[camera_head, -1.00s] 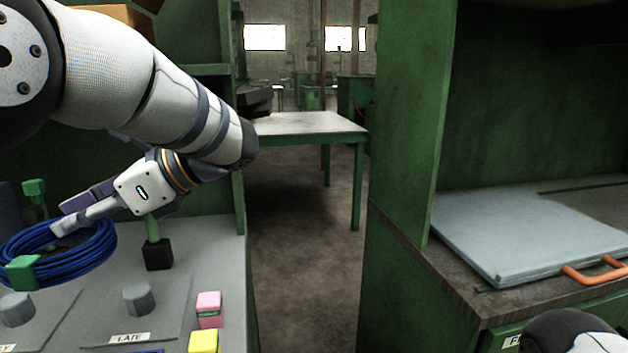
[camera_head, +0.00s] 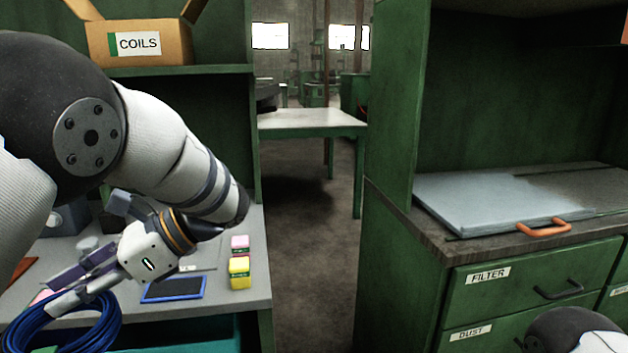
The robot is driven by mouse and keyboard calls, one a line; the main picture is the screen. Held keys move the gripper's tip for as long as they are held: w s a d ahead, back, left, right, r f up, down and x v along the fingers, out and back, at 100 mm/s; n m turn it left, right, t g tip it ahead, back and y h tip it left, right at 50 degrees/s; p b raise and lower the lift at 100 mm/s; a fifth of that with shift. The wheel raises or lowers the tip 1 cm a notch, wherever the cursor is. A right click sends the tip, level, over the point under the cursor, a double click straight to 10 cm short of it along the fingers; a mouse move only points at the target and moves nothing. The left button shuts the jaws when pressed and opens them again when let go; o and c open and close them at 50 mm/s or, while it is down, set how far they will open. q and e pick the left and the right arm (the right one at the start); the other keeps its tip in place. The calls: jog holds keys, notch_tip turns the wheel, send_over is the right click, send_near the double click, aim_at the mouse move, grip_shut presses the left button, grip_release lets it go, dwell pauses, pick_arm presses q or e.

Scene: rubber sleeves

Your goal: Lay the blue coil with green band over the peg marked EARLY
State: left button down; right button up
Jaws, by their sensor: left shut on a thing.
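The blue coil (camera_head: 62,328) hangs at the lower left, cut off by the bottom edge of the picture. My left gripper (camera_head: 68,292) is shut on its upper rim and holds it in front of the workbench. A grey peg (camera_head: 88,247) stands on the bench behind my gripper, partly covered. A label strip on the bench is mostly hidden by the gripper, and its text cannot be read. No EARLY mark shows. My right gripper is outside the picture.
The grey bench (camera_head: 222,292) carries a blue-framed pad (camera_head: 174,289), a yellow block (camera_head: 239,272) and a pink block (camera_head: 239,244). A COILS carton (camera_head: 150,45) stands on the shelf above. A green cabinet with drawers (camera_head: 530,290) is at the right, with open floor between.

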aim_at(79, 351)
pick_arm(q)
jog(key=s+d+f+n+g+h, duration=0.7)
jog(key=s+d+f+n+h, duration=0.1)
jog(key=d+n+h, duration=0.25)
jog(key=shift+w+d+f+n+t+h+p, duration=0.1)
jog(key=shift+w+d+n+t+h+p, duration=0.45)
jog(key=shift+n+t+h, duration=2.55)
jog(key=shift+w+d+r+n+t+h+p, duration=0.1)
jog(key=shift+w+d+n+t+h, duration=0.6)
jog(key=shift+n+t, duration=4.35)
jog(key=shift+w+d+f+n+t+h+p, duration=0.15)
jog(key=shift+d+n+t+h+p, duration=0.4)
jog(key=shift+n+t+h, duration=3.45)
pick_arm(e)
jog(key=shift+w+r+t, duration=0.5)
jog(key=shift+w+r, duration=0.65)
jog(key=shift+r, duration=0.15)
pick_arm(q)
jog(key=n+g+y, duration=0.2)
jog(key=g+y, duration=0.1)
jog(key=shift+d+n, duration=0.15)
jog(key=shift+n, duration=0.25)
